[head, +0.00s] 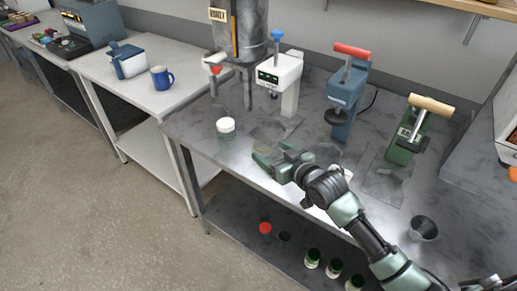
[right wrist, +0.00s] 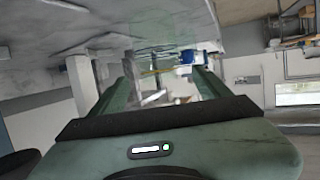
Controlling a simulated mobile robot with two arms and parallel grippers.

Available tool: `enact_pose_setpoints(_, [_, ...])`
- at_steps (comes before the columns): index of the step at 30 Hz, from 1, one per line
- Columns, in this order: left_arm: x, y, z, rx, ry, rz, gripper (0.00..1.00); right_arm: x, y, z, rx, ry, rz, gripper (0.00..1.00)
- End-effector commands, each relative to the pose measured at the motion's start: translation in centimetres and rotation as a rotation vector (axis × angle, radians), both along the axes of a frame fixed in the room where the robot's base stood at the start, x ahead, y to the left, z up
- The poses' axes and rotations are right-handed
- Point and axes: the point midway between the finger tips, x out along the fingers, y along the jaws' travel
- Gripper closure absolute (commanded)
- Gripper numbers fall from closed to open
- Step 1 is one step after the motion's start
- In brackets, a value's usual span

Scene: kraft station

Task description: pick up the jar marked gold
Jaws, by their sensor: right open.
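A clear jar with a white lid (head: 226,126) stands upright on the grey workbench (head: 200,128), left of my right gripper. I cannot read any mark on it. My right gripper (head: 264,155) is low over the bench near its front edge, to the right of that jar and apart from it. Its two green fingers are spread in the right wrist view (right wrist: 165,85). A pale, see-through greenish shape (right wrist: 155,36) shows beyond the fingertips; I cannot tell what it is. No word "gold" is legible in either view. My left gripper is not in view.
A white press (head: 281,78), a blue press (head: 347,95) and a green press (head: 415,132) stand along the bench. A dark cup (head: 423,228) is at the right front. Several lidded jars (head: 312,258) sit on the lower shelf. A blue mug (head: 161,78) is on the left table.

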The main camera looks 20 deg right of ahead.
Motion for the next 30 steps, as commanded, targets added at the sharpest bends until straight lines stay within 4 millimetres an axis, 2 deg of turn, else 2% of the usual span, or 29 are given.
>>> enact_pose_setpoints(1, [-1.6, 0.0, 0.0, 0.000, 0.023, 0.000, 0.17, 0.4, 0.2, 0.0, 0.001, 0.000, 0.001, 0.23])
enact_pose_setpoints(3, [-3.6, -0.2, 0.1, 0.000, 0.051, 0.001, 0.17, 1.0, 0.3, -0.1, 0.001, 0.000, 0.000, 0.23])
enact_pose_setpoints(6, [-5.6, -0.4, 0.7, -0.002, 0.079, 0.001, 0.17, 2.2, 0.5, 0.0, 0.001, 0.000, 0.000, 0.23])
enact_pose_setpoints(8, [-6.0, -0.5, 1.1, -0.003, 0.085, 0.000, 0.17, 3.1, 0.6, -0.2, 0.002, 0.001, 0.000, 0.23])
enact_pose_setpoints(11, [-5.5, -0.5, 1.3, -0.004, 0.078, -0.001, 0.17, 4.4, 0.9, -0.7, 0.002, 0.001, -0.001, 0.23])
enact_pose_setpoints(18, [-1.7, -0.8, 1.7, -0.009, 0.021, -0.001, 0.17, 5.6, 1.3, -1.3, 0.000, 0.000, 0.001, 0.23])
enact_pose_setpoints(22, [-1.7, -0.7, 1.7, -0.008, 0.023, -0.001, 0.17, 5.6, 1.3, -1.3, -0.001, 0.000, 0.001, 0.23])
enact_pose_setpoints(23, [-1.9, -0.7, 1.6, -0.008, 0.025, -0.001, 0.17, 5.6, 1.3, -1.3, -0.001, 0.000, 0.001, 0.26])
enact_pose_setpoints(30, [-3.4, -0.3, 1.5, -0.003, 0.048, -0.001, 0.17, 5.6, 1.3, -1.3, -0.001, 0.001, 0.001, 0.93])
